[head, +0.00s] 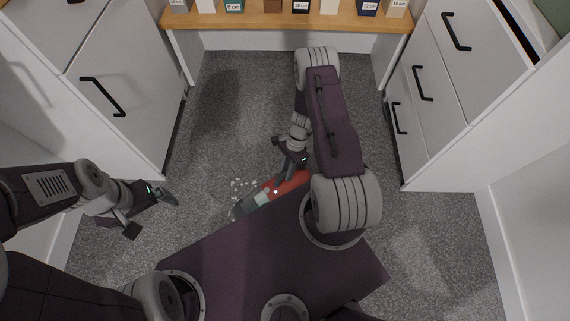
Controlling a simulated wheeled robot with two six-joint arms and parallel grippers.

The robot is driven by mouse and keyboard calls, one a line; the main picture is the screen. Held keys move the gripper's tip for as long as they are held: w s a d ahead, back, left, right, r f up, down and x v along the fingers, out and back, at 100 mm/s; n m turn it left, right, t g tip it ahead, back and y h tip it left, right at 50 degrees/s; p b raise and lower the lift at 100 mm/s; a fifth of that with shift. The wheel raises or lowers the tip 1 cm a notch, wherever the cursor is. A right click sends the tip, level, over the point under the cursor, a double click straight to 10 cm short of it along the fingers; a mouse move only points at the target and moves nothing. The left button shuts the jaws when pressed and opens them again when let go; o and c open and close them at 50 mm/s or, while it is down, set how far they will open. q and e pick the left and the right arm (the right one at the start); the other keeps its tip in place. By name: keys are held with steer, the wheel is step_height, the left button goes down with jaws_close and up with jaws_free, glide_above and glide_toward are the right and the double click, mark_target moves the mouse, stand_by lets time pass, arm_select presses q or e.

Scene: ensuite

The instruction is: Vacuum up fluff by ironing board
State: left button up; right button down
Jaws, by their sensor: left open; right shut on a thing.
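A red and grey handheld vacuum (259,197) is held low over the grey carpet near the middle of the head view, its nozzle pointing to the lower left. My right gripper (289,172) is shut on its red body, and my arm and body hide part of it. White bits of fluff (240,185) lie on the carpet right beside the nozzle. My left gripper (152,212) is open and empty, over the carpet at the left. No ironing board can be made out.
White cabinets with black handles stand at the left (125,95) and right (440,85). A wooden shelf (285,20) with several labelled boxes crosses the back. The carpet (225,110) between them is open.

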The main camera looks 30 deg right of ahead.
steer(key=shift+s+a+r, duration=0.1)
steer(key=shift+s+r, duration=0.25)
steer(key=shift+r, duration=0.2)
arm_select(q)
steer(key=shift+r, duration=0.65)
arm_select(e)
steer(key=shift+f, duration=0.1)
arm_select(q)
steer(key=shift+f, duration=0.1)
arm_select(e)
steer(key=shift+f, duration=0.1)
